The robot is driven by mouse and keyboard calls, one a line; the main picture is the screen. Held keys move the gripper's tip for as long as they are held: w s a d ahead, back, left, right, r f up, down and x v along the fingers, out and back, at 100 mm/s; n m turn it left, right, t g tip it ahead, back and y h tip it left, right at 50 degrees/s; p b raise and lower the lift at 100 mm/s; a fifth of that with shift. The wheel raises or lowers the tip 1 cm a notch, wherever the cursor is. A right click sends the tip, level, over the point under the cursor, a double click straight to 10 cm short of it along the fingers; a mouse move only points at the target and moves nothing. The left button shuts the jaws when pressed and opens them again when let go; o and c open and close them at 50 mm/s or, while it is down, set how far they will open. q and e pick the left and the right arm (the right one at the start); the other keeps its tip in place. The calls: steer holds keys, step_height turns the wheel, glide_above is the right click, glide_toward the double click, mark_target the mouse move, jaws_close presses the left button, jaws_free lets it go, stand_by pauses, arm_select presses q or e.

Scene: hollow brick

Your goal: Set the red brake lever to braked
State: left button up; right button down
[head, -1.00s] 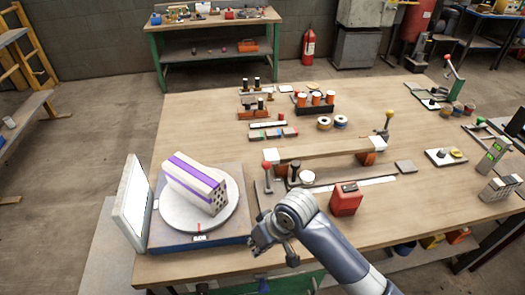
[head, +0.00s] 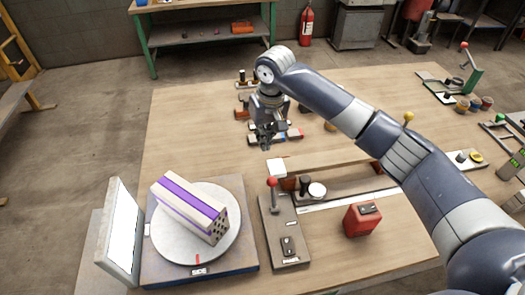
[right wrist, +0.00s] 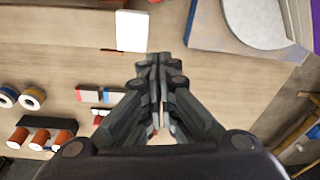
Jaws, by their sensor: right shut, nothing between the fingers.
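A lever with a red ball knob (head: 272,183) stands nearly upright on a grey base plate (head: 292,258), just right of the turntable (head: 165,248). A second red-knobbed lever (head: 463,46) leans on a green stand at the far right; the frames do not show which one is the brake. My right gripper (head: 266,146) is shut and empty, above the table behind the near lever and apart from it. In the right wrist view its fingers (right wrist: 158,58) are together over bare table. The near lever does not show clearly there. My left gripper is not in view.
A white and purple hollow brick (head: 190,208) lies on the turntable, beside an upright white panel (head: 120,232). A white block (head: 277,167), a wooden beam (head: 335,165) and a red box (head: 362,219) are near the lever. The table's left back is clear.

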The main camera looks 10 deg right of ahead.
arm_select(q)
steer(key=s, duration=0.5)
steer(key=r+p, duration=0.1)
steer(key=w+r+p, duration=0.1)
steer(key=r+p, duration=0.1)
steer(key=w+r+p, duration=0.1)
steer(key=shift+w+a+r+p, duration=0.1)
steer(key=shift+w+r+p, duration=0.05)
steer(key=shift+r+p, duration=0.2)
arm_select(e)
steer(key=s+f, duration=0.3)
steer(key=f, duration=0.5)
steer(key=shift+d, duration=0.15)
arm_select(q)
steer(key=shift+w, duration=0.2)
arm_select(e)
steer(key=shift+f, duration=0.1)
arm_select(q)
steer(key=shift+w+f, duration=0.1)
